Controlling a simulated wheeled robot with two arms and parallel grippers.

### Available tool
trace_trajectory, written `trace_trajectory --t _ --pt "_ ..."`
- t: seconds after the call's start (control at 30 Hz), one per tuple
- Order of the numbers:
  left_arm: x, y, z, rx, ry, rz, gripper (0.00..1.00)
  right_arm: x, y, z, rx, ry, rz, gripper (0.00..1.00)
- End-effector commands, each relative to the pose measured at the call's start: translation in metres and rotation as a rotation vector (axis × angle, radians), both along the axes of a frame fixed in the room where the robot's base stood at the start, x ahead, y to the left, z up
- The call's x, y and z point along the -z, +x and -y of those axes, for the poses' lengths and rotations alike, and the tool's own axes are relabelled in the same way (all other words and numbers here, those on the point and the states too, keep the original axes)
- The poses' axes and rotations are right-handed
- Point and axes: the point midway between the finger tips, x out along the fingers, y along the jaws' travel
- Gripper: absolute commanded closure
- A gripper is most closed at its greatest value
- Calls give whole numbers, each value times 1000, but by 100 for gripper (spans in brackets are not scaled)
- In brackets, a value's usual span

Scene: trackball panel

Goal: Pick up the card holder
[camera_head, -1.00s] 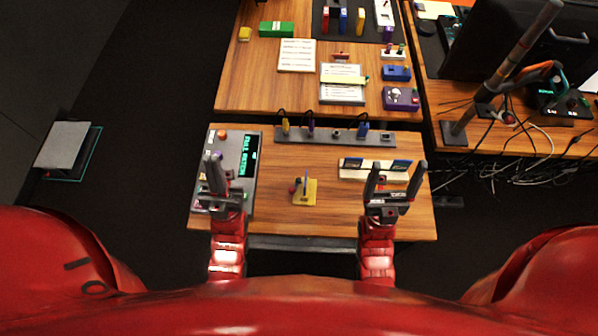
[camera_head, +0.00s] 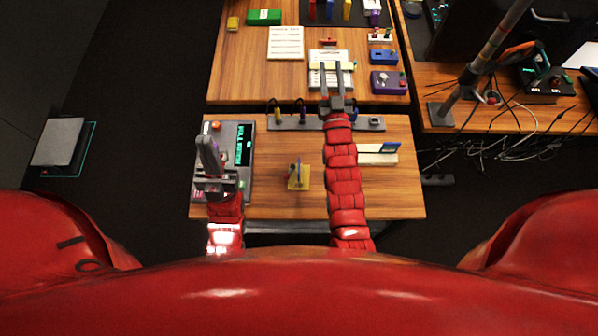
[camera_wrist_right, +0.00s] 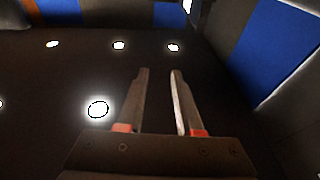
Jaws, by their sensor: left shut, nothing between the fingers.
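What looks like the card holder, a long cream holder with blue-and-dark cards (camera_head: 378,158), lies at the right of the near table. My right forearm hides its left part in the head view. My right gripper (camera_head: 337,66) is beyond it, up and to the left in the picture, over the paper area of the far table. Its fingers are apart and empty. In the right wrist view the right gripper's fingers (camera_wrist_right: 156,72) point toward a dark ceiling with round lights. My left gripper (camera_head: 207,140) is shut and empty, in front of the grey panel at left.
The grey panel (camera_head: 239,123) with a green display stands at the near table's left. A small yellow stand (camera_head: 299,178) is in the middle. A grey rack (camera_head: 289,123) runs along the back edge. A purple box (camera_head: 388,82) sits on the far table.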

Motion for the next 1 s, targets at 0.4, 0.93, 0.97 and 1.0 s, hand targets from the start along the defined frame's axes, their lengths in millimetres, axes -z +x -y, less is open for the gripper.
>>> trace_trajectory --t 0.4,0.93,0.97,1.0 --pt "-41 0 0 0 0 0 100 112 9 -49 34 -20 -970 65" --pt "-66 0 0 0 0 0 100 116 -147 -82 83 -35 -1821 65" --pt "-64 0 0 0 0 0 100 118 -149 -82 84 -35 -1830 65" --pt "-61 0 0 0 0 0 100 122 -151 -82 86 -36 -1837 65"
